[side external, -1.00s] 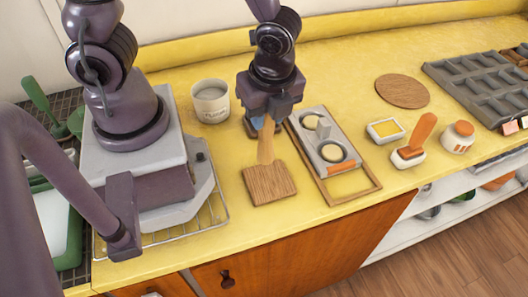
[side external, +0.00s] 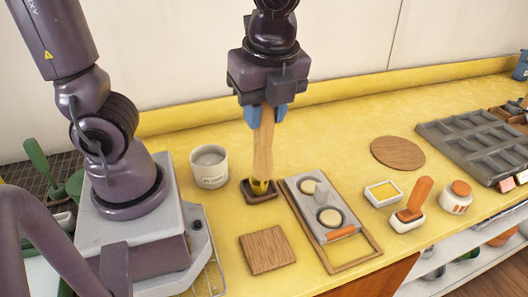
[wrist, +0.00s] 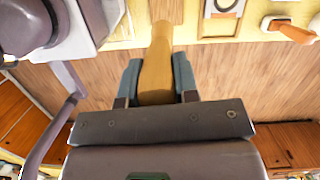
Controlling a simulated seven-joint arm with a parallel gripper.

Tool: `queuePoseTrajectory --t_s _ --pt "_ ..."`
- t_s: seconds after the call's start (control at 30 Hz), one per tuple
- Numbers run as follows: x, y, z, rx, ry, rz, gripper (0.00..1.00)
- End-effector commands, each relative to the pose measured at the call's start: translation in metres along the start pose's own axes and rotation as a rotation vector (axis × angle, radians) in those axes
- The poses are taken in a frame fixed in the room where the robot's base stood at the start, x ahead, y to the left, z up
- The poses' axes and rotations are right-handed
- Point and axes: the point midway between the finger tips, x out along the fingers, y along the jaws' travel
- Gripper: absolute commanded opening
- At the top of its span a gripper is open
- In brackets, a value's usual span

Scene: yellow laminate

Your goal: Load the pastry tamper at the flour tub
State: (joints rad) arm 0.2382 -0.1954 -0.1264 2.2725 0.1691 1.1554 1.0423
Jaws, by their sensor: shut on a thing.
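My gripper (side external: 263,112) is shut on the upper part of the pastry tamper (side external: 263,145), a pale wooden tool held nearly upright. In the wrist view the tamper (wrist: 157,65) runs away between the blue-grey fingers of my gripper (wrist: 157,85). Its lower end, yellow and dark, appears at a small dark square dish (side external: 272,197); I cannot tell whether it touches the dish or hangs above it. The flour tub (side external: 210,171), a white round tub with lettering, stands left of the dish and apart from the tamper. Its inside looks pale grey.
A square wooden board (side external: 267,251) lies in front. A grey plate with two round wells (side external: 313,184) lies in a wooden frame to the right. Beyond are a butter-like dish (side external: 382,194), an orange-handled tool (side external: 411,204), a jar (side external: 457,198), a round board (side external: 397,152) and a tin (side external: 475,142).

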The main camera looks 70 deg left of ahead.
Motion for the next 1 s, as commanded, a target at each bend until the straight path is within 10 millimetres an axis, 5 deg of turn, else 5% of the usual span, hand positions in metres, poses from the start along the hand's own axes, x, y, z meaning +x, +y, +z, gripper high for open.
queuePoseTrajectory --t_s 0.1,0.37,0.67,0.8,1.0 --pt "-0.029 -0.001 0.005 -0.002 0.003 -0.006 0.00" --pt "-0.018 -0.018 0.051 -0.175 0.001 0.037 0.00" --pt "0.001 -0.023 0.146 -0.500 0.002 0.102 0.00" --pt "0.011 -0.011 0.194 -0.662 0.002 0.134 0.00" --pt "0.020 0.011 0.241 -0.826 0.000 0.166 0.00"
